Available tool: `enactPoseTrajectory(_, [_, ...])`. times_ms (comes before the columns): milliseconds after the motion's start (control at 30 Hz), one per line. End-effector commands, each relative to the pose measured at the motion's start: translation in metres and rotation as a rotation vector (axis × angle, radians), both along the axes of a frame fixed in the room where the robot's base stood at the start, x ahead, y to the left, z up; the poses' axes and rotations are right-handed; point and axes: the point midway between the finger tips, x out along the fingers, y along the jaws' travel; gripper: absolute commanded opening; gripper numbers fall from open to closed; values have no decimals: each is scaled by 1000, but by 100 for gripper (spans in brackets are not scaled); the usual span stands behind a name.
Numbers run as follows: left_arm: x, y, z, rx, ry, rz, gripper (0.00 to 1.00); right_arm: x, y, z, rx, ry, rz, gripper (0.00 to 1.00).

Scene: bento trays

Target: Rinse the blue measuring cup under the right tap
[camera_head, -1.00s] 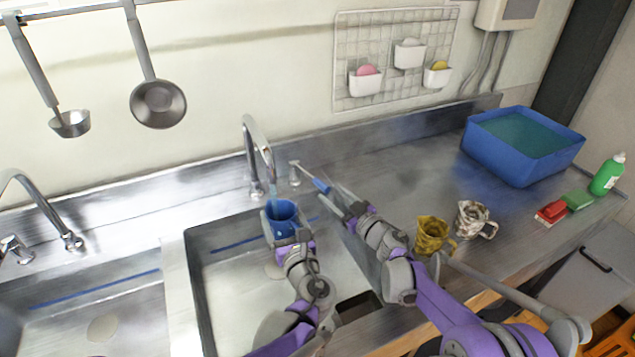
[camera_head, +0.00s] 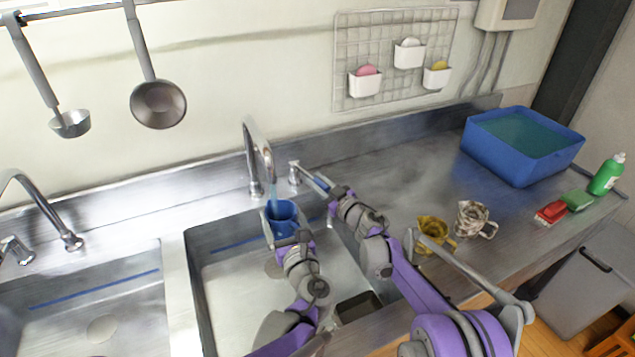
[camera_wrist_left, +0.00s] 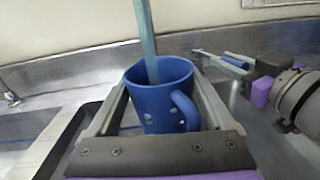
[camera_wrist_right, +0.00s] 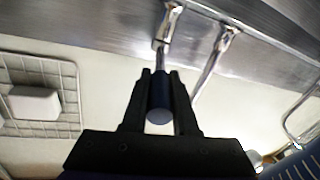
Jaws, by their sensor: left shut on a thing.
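The blue measuring cup (camera_head: 283,218) is upright under the right tap's spout (camera_head: 266,150), above the right sink basin. A stream of water (camera_wrist_left: 148,45) falls from the spout into the cup. My left gripper (camera_head: 283,230) is shut on the cup, with one finger on each side, as the left wrist view (camera_wrist_left: 160,105) also shows. The right tap's lever has a blue handle (camera_wrist_right: 159,98). My right gripper (camera_wrist_right: 160,72) has its fingers on both sides of this handle. Whether they press on it is unclear.
A yellow patterned jug (camera_head: 432,236) and a marbled jug (camera_head: 474,220) stand on the counter at right. The left tap (camera_head: 35,195) stands over another basin.

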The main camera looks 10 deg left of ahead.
Motion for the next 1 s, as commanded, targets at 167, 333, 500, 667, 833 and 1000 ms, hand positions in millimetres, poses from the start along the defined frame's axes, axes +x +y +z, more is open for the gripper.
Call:
enactPoseTrajectory(167, [0,0,0,0,0,0,32,0,0,0,0,0,0,0])
enactPoseTrajectory(333, [0,0,0,0,0,0,32,0,0,0,0,0,0,0])
enactPoseTrajectory(500, [0,0,0,0,0,0,32,0,0,0,0,0,0,0])
enactPoseTrajectory(667, [0,0,0,0,0,0,32,0,0,0,0,0,0,0])
enactPoseTrajectory(833, [0,0,0,0,0,0,32,0,0,0,0,0,0,0])
enactPoseTrajectory(1000, [0,0,0,0,0,0,32,0,0,0,0,0,0,0])
